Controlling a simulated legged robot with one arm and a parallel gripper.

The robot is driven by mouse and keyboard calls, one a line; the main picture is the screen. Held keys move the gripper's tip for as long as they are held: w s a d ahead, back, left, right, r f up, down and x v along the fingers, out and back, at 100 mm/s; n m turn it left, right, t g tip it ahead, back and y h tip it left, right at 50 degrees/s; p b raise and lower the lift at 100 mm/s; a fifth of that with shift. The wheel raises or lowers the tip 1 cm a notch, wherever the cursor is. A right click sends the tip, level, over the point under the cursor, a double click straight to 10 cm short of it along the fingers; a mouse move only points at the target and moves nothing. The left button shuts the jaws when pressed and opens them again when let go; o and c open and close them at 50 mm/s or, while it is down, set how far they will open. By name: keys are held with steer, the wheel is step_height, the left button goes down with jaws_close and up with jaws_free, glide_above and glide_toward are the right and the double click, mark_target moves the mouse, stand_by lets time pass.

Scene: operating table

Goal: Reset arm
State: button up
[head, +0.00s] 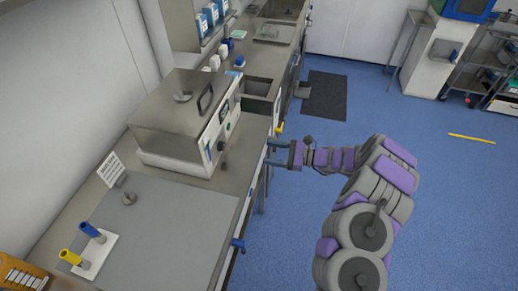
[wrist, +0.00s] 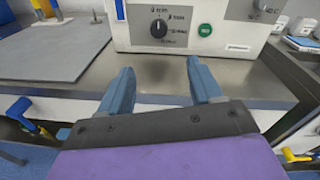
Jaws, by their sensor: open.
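My gripper (head: 277,153) is at the end of my purple and grey arm, to the right of the counter's front edge in the head view. In the wrist view my gripper (wrist: 158,88) shows two blue fingers spread apart with nothing between them. The fingers point at the counter edge and the front of a metal-lidded machine (head: 178,112). Its control panel with a black knob and a green button shows in the wrist view (wrist: 185,28). The fingers look apart from the machine; whether they touch the counter edge cannot be told.
The steel counter (head: 232,172) runs along the left. A grey board (head: 165,225) and a white holder (head: 88,258) with blue and yellow tubes lie on it. Blue and yellow valve handles (head: 238,244) stick out from its front. The blue floor (head: 290,230) beside it is clear.

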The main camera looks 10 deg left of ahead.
steer(key=shift+d, duration=0.65)
steer(key=s+a+r+n+g+h, duration=0.3)
steer(key=s+r+n+g+h, duration=0.35)
steer(key=s+r+n, duration=0.85)
steer(key=s+d+r+t+h, duration=0.1)
steer(key=s+d+h, duration=0.4)
steer(key=s+d, duration=0.6)
steer(key=s+d+r+n+t+h, duration=0.1)
steer(key=s+d+h, duration=0.4)
steer(key=s+d, duration=0.6)
steer(key=s+r+t, duration=0.1)
steer(key=s+t, duration=0.1)
steer(key=s, duration=0.3)
steer(key=shift+d+h, duration=0.15)
steer(key=shift+h, duration=0.2)
steer(key=shift+c, duration=0.3)
